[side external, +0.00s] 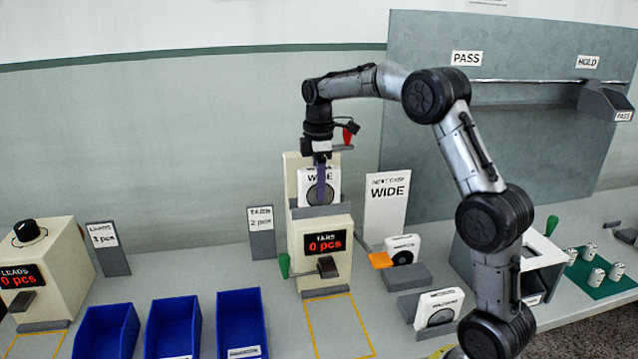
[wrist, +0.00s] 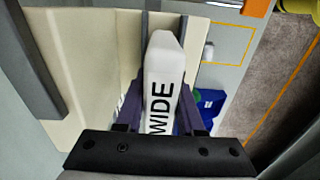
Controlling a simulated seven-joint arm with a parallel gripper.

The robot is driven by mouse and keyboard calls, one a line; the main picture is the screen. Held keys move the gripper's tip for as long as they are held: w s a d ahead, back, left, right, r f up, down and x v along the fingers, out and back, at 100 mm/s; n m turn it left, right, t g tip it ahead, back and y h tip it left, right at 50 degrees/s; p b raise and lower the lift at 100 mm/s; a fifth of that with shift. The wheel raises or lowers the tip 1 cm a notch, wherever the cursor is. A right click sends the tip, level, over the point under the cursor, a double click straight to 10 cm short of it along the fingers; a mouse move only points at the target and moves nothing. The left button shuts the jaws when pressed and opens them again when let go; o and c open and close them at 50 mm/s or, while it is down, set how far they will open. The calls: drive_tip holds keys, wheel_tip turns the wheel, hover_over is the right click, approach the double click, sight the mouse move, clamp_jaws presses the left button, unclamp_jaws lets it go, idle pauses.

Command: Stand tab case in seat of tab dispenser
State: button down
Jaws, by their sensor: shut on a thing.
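The tab dispenser (side external: 322,262) is a cream machine with a red "TABS 0 pcs" display. Its seat (side external: 321,211) is a grey-fronted ledge in the upper part. My gripper (side external: 320,190) points down over the seat, its purple fingers shut on a white tab case (side external: 306,184) marked "WIDE" with a dark round window. The case is upright, and its lower edge is hidden behind the grey front. I cannot tell whether it touches the seat floor. The wrist view shows the case (wrist: 163,75) edge-on between the fingers (wrist: 160,112), beside the cream back panel.
A card reading "WIDE" (side external: 387,207) stands right of the dispenser. Two other white cases (side external: 402,249) (side external: 438,307) sit on grey holders at right. Blue bins (side external: 242,322) stand at front left. A green-knobbed lever (side external: 284,265) and an orange tab (side external: 380,260) flank the dispenser.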

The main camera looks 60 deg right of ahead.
drive_tip(key=shift+f, duration=0.45)
drive_tip(key=shift+c, duration=2.2)
unclamp_jaws()
wheel_tip(320, 180, up, 14)
drive_tip(key=shift+f, duration=0.1)
